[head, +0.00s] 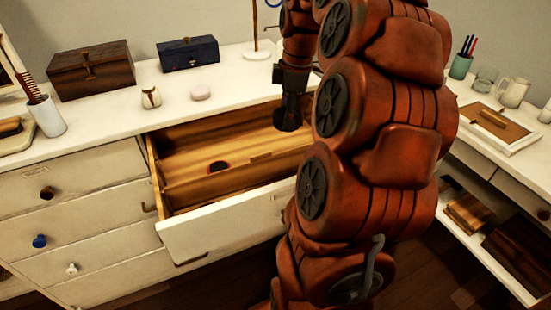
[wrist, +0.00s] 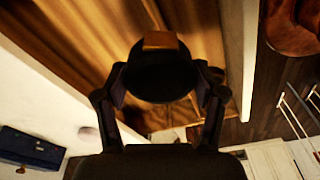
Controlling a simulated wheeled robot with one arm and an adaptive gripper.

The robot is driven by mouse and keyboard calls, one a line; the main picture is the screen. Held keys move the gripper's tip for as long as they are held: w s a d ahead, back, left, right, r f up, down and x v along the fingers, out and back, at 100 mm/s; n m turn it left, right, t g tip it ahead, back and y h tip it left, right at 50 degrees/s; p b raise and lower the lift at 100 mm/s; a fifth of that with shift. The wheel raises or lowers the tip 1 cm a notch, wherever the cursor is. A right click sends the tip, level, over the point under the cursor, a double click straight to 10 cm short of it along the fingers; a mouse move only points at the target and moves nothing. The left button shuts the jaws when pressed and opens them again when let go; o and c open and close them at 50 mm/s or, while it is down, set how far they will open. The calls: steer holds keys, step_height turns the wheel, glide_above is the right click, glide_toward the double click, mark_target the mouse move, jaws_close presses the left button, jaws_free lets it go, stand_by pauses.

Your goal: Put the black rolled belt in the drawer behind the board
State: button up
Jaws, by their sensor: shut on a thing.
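The black rolled belt (wrist: 158,82) is a dark round roll with an orange-brown patch on its upper edge in the wrist view. My gripper (wrist: 160,95) is shut on it, one finger at each side. In the head view the belt (head: 290,114) hangs from my gripper (head: 291,92) over the right part of the open drawer (head: 215,234). A long wooden board (head: 240,181) runs lengthwise inside the drawer. My arm hides the drawer's right end.
A small dark oval item with a red edge (head: 218,167) shows inside the drawer near the board. On the dresser top stand a brown box (head: 92,72), a blue box (head: 188,53), a small jar (head: 151,97), a pink soap-like item (head: 201,92) and a cup (head: 48,118).

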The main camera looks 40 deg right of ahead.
mark_target(284, 149)
steer(key=shift+w+d+f+n+g+b, duration=0.1)
steer(key=shift+w+d+f+n, duration=0.8)
steer(key=shift+f, duration=2)
steer(key=shift+w+d+f+n+g+b, duration=0.15)
steer(key=shift+w+d+f+n, duration=0.8)
steer(key=shift+f, duration=2)
steer(key=shift+w+d+f+n+g+b, duration=0.1)
steer(key=shift+w+d+f+n, duration=0.8)
steer(key=shift+f, duration=2)
steer(key=shift+w+a+f, duration=0.1)
steer(key=shift+f, duration=0.05)
steer(key=o, duration=1)
steer(key=r, duration=0.4)
steer(key=d+r, duration=0.1)
steer(key=r, duration=0.7)
steer(key=shift+s+d+r+p, duration=0.1)
steer(key=shift+s+d+p, duration=0.15)
steer(key=shift+p, duration=0.1)
